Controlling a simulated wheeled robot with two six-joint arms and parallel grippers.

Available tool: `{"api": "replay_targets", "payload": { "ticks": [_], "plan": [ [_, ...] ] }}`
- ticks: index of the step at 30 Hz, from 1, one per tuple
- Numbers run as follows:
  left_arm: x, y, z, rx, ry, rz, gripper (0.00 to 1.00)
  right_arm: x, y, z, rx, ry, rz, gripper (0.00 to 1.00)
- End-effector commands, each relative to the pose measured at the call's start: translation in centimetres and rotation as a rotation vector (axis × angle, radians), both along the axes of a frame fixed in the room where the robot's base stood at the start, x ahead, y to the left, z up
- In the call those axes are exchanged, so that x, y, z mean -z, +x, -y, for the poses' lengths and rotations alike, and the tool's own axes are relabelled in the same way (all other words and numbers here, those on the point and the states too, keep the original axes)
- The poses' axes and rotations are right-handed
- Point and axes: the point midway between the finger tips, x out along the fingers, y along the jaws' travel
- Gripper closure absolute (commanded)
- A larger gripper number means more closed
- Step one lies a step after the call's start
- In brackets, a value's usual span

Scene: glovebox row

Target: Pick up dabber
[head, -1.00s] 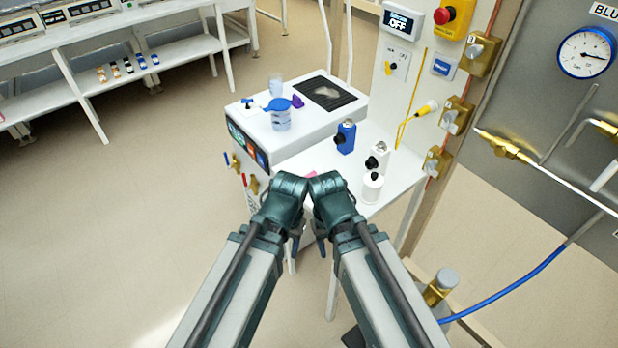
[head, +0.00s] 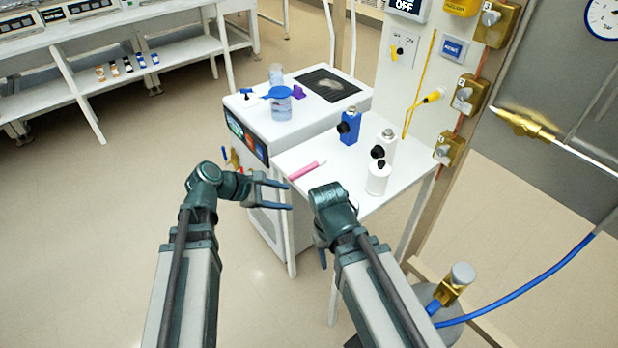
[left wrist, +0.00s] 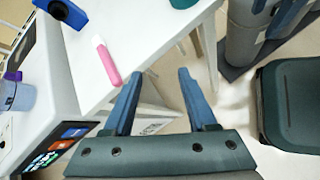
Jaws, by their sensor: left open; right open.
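The pink dabber (head: 306,170), a slim pen-like stick with a pale end, lies on the white side table near its front left edge. It also shows in the left wrist view (left wrist: 107,64), just left of the fingertips. My left gripper (head: 288,196) is open and empty, its fingers pointing right, just off the table's front edge and short of the dabber. The left wrist view shows both fingers apart (left wrist: 160,74) with nothing between them. My right gripper (head: 322,258) points down in front of the table, mostly hidden behind its own wrist, apart from the dabber.
A blue bottle (head: 349,128) and two white bottles (head: 378,178) stand on the side table (head: 335,188), right of the dabber. A white instrument (head: 310,117) carrying a water jar (head: 281,104) adjoins its left. A valve panel (head: 415,85) rises behind.

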Motion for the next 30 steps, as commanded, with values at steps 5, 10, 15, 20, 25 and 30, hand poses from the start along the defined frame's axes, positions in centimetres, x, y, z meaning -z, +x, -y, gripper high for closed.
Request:
{"api": "replay_targets", "payload": {
  "ticks": [5,10,15,20,25,30],
  "plan": [
    [-1.3,3.2,-3.5,-0.296,-0.297,-0.122,0.43,2.2,0.0,0.0,0.0,0.0,0.0,0.5],
    [-2.5,4.4,-5.2,-0.412,-0.44,-0.181,0.43,2.7,0.0,0.0,0.0,0.0,0.0,0.5],
    [-2.8,4.6,-5.4,-0.43,-0.467,-0.195,0.43,2.7,0.0,0.0,0.0,0.0,0.0,0.5],
    [-1.8,5.7,-3.9,-0.425,-0.463,-0.193,0.43,3.7,0.0,0.0,0.0,0.0,0.0,0.5],
    [-0.4,7.6,-1.5,-0.424,-0.462,-0.194,0.43,5.0,0.0,0.0,0.0,0.0,0.0,0.5],
    [0.4,9.0,0.2,-0.425,-0.462,-0.193,0.43,5.8,0.0,0.0,0.0,0.0,0.0,0.5]
  ]
}}
